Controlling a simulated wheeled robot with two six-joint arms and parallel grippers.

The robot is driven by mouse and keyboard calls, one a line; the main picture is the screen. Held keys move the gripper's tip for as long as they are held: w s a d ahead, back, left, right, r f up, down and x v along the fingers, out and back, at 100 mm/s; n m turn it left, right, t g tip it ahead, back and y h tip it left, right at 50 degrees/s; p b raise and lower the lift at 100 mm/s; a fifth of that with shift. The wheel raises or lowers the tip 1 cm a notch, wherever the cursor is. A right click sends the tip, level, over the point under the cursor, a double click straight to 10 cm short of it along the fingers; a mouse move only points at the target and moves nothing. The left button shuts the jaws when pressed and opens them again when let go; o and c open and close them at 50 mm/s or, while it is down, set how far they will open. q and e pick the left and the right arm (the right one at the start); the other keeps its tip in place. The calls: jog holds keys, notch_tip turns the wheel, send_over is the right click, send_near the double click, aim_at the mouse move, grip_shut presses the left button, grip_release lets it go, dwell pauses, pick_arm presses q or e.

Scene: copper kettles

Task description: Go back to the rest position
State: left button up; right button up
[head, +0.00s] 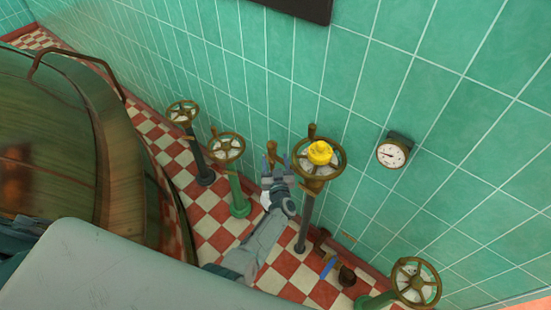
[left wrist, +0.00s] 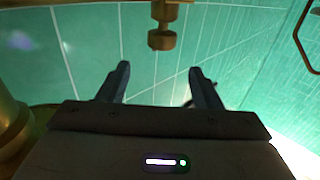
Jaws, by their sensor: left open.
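My left gripper (head: 278,166) is raised near the green tiled wall, just left of the valve wheel with a yellow object on it. It also shows in the left wrist view (left wrist: 160,71), where its two fingers are apart with nothing between them. My right gripper is not in view.
The handwheel (head: 333,172) with the yellow object (head: 319,152) stands close right of my gripper. Other valves stand left (head: 226,150), (head: 182,113) and lower right (head: 415,284). A gauge (head: 391,153) is on the wall. A large copper kettle (head: 60,150) fills the left.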

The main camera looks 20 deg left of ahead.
pick_arm(q)
jog(key=s+a+f+m+g+h+b, duration=0.1)
jog(key=s+f+m+g+h+b, duration=0.15)
jog(key=s+f, duration=1.05)
jog(key=s+a+f+m+g+h+b, duration=0.1)
jog(key=s+f+m+g+h+b, duration=0.2)
jog(key=s+f, duration=0.95)
jog(key=s+a+f+g+b, duration=0.1)
jog(key=s+a+f+g, duration=0.2)
jog(key=s+f, duration=0.3)
jog(key=s+a+f+g+h+b, duration=0.1)
jog(key=s+a+f+g, duration=0.2)
jog(key=s, duration=1.2)
jog(key=s+a+f+g+b, duration=0.1)
jog(key=s+a+f+g, duration=0.2)
jog(key=s+f, duration=0.7)
jog(key=shift+s+g, duration=0.35)
jog(key=shift+s, duration=0.3)
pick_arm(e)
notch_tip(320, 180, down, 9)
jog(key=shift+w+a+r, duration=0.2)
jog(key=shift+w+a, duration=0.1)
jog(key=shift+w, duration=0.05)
pick_arm(q)
jog(key=shift+f, duration=0.1)
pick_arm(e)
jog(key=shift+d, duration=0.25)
